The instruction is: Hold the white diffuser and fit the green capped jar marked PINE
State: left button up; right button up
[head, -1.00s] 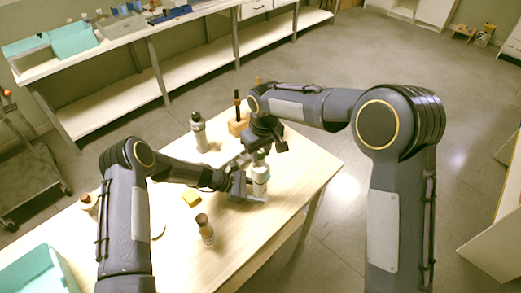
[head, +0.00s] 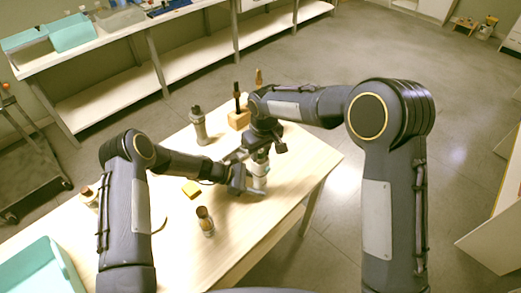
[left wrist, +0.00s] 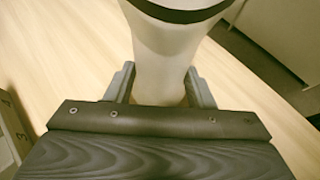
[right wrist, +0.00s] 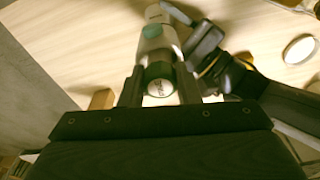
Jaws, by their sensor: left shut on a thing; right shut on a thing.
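The white diffuser (head: 261,181) is held upright over the table by my left gripper (head: 247,182). In the left wrist view its pale body (left wrist: 165,60) with a dark band stands between the closed fingers. My right gripper (head: 265,146) is directly above the diffuser. In the right wrist view it is shut on a small jar with a dark round end (right wrist: 160,84) bearing a pale, blurred label.
A dark bottle stands by a wooden block (head: 238,120) near the far edge. A teal bin (head: 45,270) is at the near left.

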jog(key=o, duration=1)
jog(key=shift+r, duration=0.1)
jog(key=shift+r, duration=3.45)
pick_arm(q)
jog(key=o, duration=0.8)
jog(key=shift+a, duration=0.1)
